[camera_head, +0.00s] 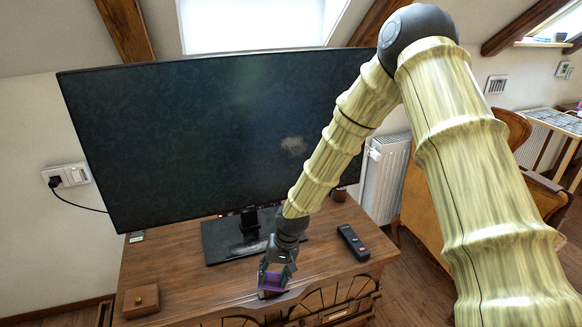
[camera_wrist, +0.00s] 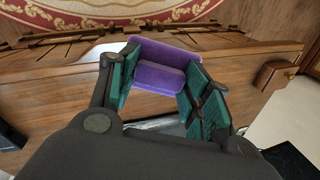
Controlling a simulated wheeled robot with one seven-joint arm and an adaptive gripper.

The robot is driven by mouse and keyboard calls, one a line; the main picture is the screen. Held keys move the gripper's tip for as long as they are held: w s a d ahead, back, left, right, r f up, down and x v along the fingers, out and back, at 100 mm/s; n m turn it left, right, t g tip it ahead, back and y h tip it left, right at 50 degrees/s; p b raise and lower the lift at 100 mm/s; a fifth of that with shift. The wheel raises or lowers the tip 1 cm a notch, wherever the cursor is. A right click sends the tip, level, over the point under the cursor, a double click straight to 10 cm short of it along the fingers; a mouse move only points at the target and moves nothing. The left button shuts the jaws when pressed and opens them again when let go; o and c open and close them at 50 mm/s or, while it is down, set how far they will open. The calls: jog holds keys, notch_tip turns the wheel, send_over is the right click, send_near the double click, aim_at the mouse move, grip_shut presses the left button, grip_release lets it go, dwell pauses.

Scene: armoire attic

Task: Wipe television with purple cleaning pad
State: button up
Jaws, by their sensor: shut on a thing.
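The television (camera_head: 210,130) is a large dark flat screen, standing on a black base (camera_head: 228,238) on a wooden cabinet. A pale smudge (camera_head: 293,145) shows on the screen, right of its middle. My gripper (camera_head: 275,275) is low in front of the television, above the cabinet's front edge. It is shut on the purple cleaning pad (camera_wrist: 163,65), which sits between the green-faced fingers (camera_wrist: 160,80) in the wrist view. The pad also shows in the head view (camera_head: 271,283), apart from the screen. My arm covers the screen's right part.
The wooden cabinet (camera_head: 180,275) carries a black remote (camera_head: 352,242) to the right and a small wooden box (camera_head: 141,300) at the front left. A white radiator (camera_head: 385,178) and a wooden chair stand to the right. A patterned rug (camera_wrist: 110,12) shows in the wrist view.

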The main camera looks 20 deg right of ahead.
jog(key=w+d+r+m+t+y, duration=0.1)
jog(key=w+r+m+t+y, duration=0.3)
jog(key=w+r+m+t, duration=0.75)
jog(key=w+d+r+m+t+h, duration=0.3)
jog(key=w+d+r+t+h, duration=0.3)
jog(key=w+d+r, duration=0.45)
jog(key=shift+w+d+r, duration=0.1)
jog(key=shift+w+r, duration=0.1)
jog(key=shift+w, duration=0.5)
jog(key=shift+w+d+r, duration=0.15)
jog(key=shift+w, duration=0.55)
jog(key=shift+w+d+r, duration=0.1)
jog(key=shift+w+r, duration=0.1)
jog(key=shift+w, duration=0.5)
jog(key=shift+w+b, duration=0.65)
jog(key=shift+w, duration=0.4)
